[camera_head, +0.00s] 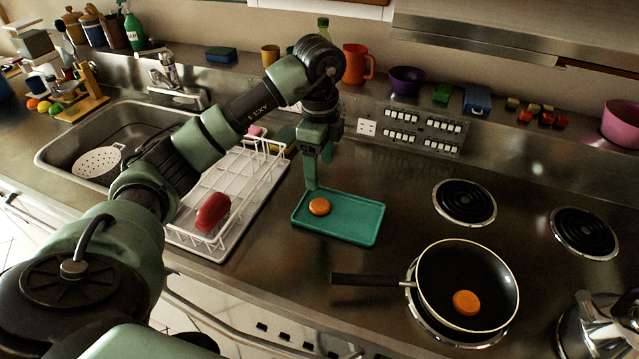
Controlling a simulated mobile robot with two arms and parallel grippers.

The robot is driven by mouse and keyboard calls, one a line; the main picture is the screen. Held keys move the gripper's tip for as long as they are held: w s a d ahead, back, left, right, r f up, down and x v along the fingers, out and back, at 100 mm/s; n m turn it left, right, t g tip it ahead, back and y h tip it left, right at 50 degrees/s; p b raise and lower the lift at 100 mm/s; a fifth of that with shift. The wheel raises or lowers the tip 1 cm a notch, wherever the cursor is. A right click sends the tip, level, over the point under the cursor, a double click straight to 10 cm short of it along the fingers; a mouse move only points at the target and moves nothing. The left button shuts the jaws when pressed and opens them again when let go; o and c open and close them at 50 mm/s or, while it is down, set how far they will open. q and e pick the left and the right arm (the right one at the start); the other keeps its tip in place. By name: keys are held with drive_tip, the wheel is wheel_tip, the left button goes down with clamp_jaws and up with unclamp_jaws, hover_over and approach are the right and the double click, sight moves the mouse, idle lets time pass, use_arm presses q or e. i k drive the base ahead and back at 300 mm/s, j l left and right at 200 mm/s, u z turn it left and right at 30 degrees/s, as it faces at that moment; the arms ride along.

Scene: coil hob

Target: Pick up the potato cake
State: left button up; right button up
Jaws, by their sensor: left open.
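A round orange-brown potato cake (319,206) lies on the teal tray (362,234), near the tray's left end. A second, similar round cake (466,302) lies in the black frying pan (448,268). My left gripper (317,174) points down just above and behind the cake on the tray. It is open with nothing between its fingers. One fingertip comes down close to the cake's far side; I cannot tell whether it touches the tray. My right gripper is not in view.
The pan sits on a front coil, its handle (365,281) pointing left toward the tray. A white dish rack (262,178) with a red object (213,212) stands left of the tray.

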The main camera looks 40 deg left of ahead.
sight(465, 302)
drive_tip(key=k+z, duration=0.15)
drive_tip(key=z, duration=0.25)
drive_tip(key=k+z, duration=0.15)
drive_tip(key=z, duration=0.25)
drive_tip(key=k+l+z, duration=0.15)
drive_tip(key=z, duration=0.25)
